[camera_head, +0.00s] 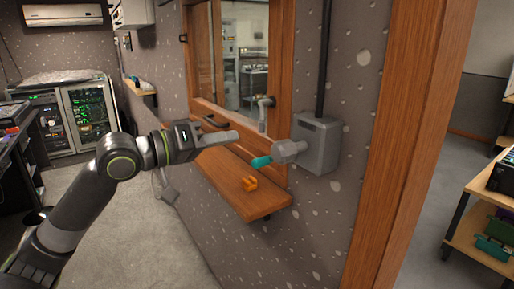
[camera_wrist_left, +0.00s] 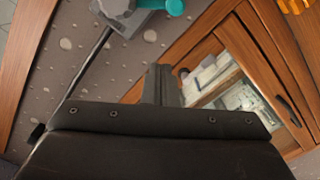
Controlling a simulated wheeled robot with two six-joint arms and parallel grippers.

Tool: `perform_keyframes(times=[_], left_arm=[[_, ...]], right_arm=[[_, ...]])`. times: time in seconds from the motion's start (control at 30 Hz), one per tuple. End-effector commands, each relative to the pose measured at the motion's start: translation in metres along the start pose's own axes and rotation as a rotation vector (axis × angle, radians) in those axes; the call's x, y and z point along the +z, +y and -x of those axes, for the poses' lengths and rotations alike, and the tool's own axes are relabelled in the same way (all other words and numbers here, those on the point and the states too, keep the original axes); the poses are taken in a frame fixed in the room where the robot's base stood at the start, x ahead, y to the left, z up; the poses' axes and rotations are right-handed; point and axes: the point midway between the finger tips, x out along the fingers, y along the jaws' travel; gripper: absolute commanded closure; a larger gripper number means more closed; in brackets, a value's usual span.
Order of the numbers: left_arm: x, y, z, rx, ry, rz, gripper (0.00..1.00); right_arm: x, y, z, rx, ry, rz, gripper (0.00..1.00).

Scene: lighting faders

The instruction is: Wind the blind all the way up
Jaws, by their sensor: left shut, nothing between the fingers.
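A grey winder box (camera_head: 318,145) is fixed to the speckled wall, with a grey hub (camera_head: 288,151) and a teal crank handle (camera_head: 261,161) sticking out to the left. My left gripper (camera_head: 236,136) is shut and empty, a short way left of and slightly above the handle, apart from it. In the left wrist view the teal handle (camera_wrist_left: 175,7) shows at the top edge, beyond the shut fingers (camera_wrist_left: 160,70). The window (camera_head: 244,55) in its wooden frame looks uncovered in its visible part; I cannot make out the blind. My right gripper is not in view.
A wooden shelf (camera_head: 222,190) with an orange object (camera_head: 249,184) juts out below the handle. A wooden post (camera_head: 405,150) stands at the right. A rack with green-lit equipment (camera_head: 90,112) is at the far left. The grey floor (camera_head: 150,225) is open.

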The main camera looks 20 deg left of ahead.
Motion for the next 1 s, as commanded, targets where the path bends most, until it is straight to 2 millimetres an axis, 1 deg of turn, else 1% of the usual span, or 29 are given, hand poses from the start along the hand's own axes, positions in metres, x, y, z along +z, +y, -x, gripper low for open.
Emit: perform_keyframes(times=[0.03, 0.27, 0.5, 0.6, 0.7, 0.83, 1.0], left_arm=[[-0.001, 0.002, -0.006, 0.005, 0.000, 0.004, 1.00], [-0.001, 0.002, -0.029, 0.004, 0.000, 0.005, 1.00], [-0.001, 0.002, -0.057, 0.004, -0.001, 0.005, 1.00], [0.016, 0.001, -0.060, 0.001, -0.004, 0.005, 1.00], [0.027, 0.001, -0.062, 0.001, -0.003, 0.004, 1.00], [0.035, 0.001, -0.064, 0.000, -0.002, 0.003, 1.00], [0.039, 0.000, -0.065, -0.001, -0.001, 0.001, 1.00]], right_arm=[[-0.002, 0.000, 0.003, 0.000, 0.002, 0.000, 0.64], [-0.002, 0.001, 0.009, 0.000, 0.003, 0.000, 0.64], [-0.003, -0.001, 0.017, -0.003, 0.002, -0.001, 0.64], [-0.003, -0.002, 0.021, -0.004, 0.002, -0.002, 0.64], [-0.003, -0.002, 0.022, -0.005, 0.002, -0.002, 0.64], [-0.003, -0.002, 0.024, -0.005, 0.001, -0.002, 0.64], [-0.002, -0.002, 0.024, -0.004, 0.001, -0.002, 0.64]])
